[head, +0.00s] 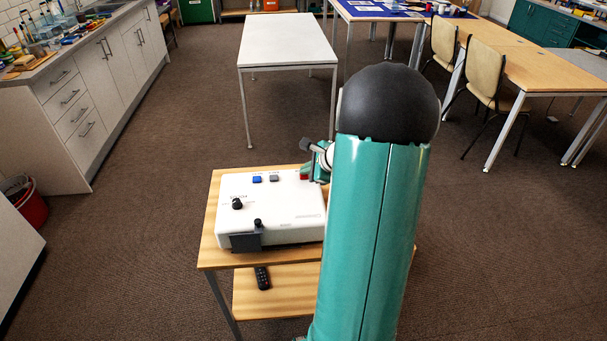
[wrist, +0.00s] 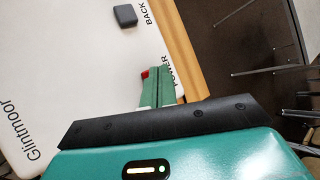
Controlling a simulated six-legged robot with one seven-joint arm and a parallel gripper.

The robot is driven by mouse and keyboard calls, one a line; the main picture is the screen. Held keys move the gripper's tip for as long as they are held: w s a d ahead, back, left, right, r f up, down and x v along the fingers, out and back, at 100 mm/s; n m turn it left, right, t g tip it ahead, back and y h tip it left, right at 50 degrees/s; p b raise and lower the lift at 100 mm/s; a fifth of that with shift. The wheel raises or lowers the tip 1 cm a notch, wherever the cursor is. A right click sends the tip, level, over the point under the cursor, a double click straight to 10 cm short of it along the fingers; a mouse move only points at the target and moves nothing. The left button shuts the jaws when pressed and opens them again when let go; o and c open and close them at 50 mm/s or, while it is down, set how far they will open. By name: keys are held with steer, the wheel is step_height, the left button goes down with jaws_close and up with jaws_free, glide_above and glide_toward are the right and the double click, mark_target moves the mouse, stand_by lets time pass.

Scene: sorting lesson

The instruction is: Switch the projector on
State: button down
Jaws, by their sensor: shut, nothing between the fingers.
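The projector (head: 285,215) is a white box on a small wooden cart. It also shows in the wrist view (wrist: 70,70), with the name "Glintmoor" on its top. The red power button (head: 304,175) sits near its far right corner, beside my gripper (head: 317,174). In the wrist view a small part of the red button (wrist: 145,73) shows at the tips of my green fingers (wrist: 157,73). The fingers are together with nothing between them and cover the rest of the button and part of the "POWER" label. I cannot tell whether they touch the button.
A grey button (wrist: 125,15) marked "BACK" and a blue button (head: 257,179) are close by. A black knob (head: 237,203) stands up on the left of the top. A remote (head: 262,278) lies on the cart's lower shelf (head: 285,290). A white table (head: 288,40) stands beyond.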

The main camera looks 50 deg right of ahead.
mark_target(307, 177)
stand_by(0.4)
steer(key=shift+r, duration=0.6)
steer(key=shift+r, duration=0.1)
step_height(307, 177, up, 6)
steer(key=shift+f, duration=0.1)
stand_by(0.3)
